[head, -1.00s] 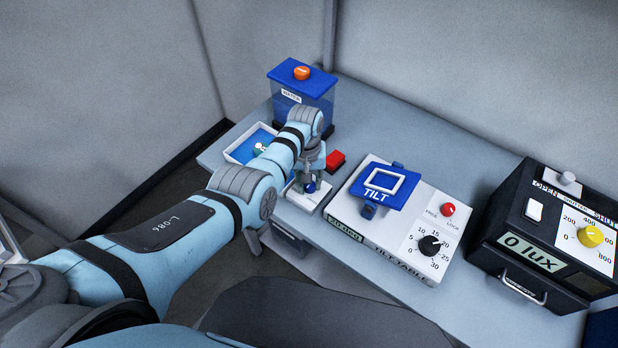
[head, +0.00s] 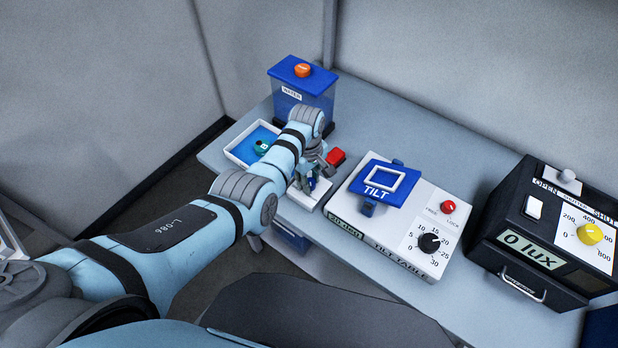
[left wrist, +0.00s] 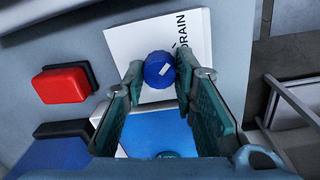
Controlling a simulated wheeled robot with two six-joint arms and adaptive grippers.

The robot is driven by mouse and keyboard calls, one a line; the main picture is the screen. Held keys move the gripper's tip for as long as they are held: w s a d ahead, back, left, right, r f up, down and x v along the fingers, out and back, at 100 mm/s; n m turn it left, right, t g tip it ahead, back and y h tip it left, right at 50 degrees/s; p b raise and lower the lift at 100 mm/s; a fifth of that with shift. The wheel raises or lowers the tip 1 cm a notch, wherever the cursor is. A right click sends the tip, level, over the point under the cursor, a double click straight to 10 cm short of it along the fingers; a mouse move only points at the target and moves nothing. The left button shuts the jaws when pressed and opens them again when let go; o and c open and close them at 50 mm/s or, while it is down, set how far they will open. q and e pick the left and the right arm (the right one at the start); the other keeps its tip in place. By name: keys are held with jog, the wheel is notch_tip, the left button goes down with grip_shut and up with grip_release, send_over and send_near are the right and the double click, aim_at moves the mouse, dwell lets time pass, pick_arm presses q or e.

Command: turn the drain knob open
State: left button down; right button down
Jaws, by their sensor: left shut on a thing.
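The drain knob (left wrist: 159,70) is round and blue with a white mark, on a white plate (left wrist: 135,38) lettered DRAIN. My left gripper (left wrist: 157,78) is shut on the knob, one finger on each side of it. In the head view the left gripper (head: 316,184) is over the plate's spot on the bench, and the fingers mostly hide the knob. The knob's mark points slantwise in the left wrist view; I cannot tell which setting it is at. My right gripper is in neither view.
A white tray with blue inside (head: 238,157) holds a small teal thing. A red block (head: 335,157) lies close to the gripper's right. The tilt table (head: 370,226) is right of it, the water tank (head: 305,92) behind. A black lux box (head: 540,235) stands far right.

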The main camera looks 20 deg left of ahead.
pick_arm(q)
jog(key=shift+w+r, duration=0.1)
jog(key=shift+w, duration=0.05)
dwell(0.3)
jog(key=c, duration=1.3)
grip_release()
notch_tip(320, 180, up, 12)
jog(key=shift+s, duration=0.25)
jog(key=shift+a, duration=0.15)
